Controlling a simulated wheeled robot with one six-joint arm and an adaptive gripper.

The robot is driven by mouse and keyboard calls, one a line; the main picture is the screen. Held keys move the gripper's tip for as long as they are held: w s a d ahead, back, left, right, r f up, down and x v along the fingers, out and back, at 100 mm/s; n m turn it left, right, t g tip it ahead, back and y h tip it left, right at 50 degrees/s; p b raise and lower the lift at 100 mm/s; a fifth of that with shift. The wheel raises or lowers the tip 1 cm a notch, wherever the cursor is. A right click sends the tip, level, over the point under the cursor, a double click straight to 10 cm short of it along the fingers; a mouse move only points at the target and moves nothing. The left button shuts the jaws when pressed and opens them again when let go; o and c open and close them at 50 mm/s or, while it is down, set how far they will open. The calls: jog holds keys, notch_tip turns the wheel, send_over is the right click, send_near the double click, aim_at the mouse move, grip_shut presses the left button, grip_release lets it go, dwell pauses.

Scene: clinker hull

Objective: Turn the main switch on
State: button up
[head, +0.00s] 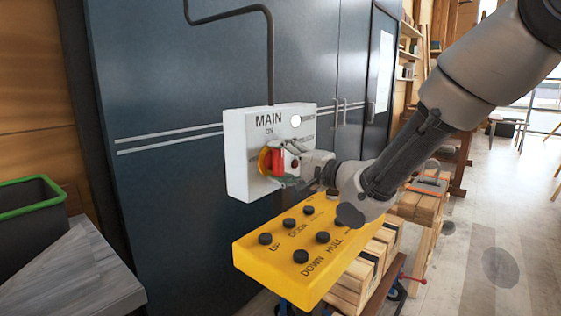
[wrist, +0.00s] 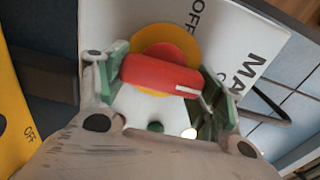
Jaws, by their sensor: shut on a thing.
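The white MAIN switch box (head: 238,160) hangs on the dark cabinet. Its red handle (head: 278,161) sits on a yellow disc (head: 264,161) and stands about upright in the head view, below the word ON. In the wrist view the red handle (wrist: 160,75) lies crosswise, and its white mark is at the end towards the MAIN lettering. My gripper (head: 287,170) is at the front of the box. Its green-padded fingers are either side of the handle, shut on it. The gripper hides part of the box's lower right in the head view.
A yellow button panel (head: 268,256) with several black knobs lies just below my gripper, over wooden blocks (head: 358,280). A green-rimmed bin (head: 30,205) stands at left by a grey bench top. Open floor is at right.

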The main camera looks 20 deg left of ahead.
jog(key=shift+m, duration=0.3)
jog(key=o, duration=1)
jog(key=shift+o, duration=0.2)
jog(key=shift+d, duration=0.1)
jog(key=v, duration=1.2)
jog(key=shift+f, duration=0.1)
